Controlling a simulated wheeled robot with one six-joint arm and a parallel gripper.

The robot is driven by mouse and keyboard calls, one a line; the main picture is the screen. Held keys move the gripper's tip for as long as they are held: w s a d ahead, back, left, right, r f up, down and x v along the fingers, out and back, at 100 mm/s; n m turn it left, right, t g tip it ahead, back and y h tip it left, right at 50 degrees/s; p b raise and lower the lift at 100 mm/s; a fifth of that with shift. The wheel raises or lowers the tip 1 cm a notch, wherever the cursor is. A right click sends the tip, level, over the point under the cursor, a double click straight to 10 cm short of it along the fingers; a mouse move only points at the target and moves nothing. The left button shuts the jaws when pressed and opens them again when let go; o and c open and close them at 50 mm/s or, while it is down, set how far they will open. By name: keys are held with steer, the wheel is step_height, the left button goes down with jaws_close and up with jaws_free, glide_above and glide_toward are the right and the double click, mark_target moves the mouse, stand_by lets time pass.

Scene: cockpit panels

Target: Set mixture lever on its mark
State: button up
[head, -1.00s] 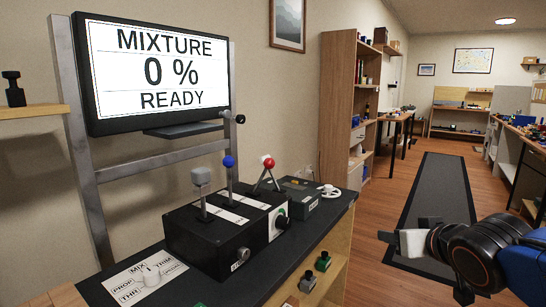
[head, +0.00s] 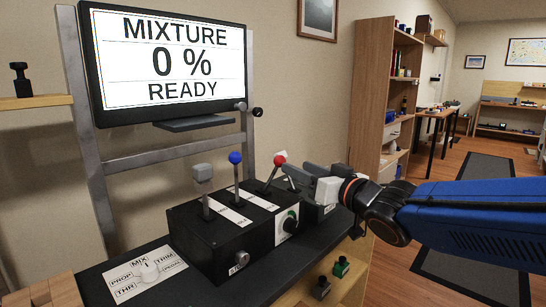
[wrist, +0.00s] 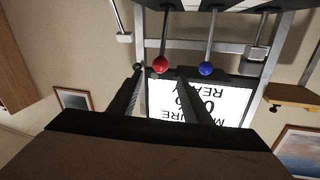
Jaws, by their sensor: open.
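The mixture lever has a red round knob (head: 280,160) on a thin metal stem, at the right of the dark lever box (head: 222,243). My gripper (head: 289,177) is open, just right of the red knob. In the wrist view the red knob (wrist: 160,64) shows at the gap between the two fingertips (wrist: 160,73), and I cannot tell whether they touch it. The screen (head: 163,62) reads MIXTURE, 0 %, READY. The lever's mark cannot be made out.
A blue-knobbed lever (head: 235,158) and a grey-topped lever (head: 203,173) stand left of the red one. A selector dial (head: 149,271) sits on a labelled plate at the front left. A small knob (head: 290,222) is on the box's right face. Green and black buttons (head: 341,267) are below.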

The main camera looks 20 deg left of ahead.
glide_above(272, 175)
steer(key=w, duration=0.2)
steer(key=shift+a, duration=0.3)
jaws_close()
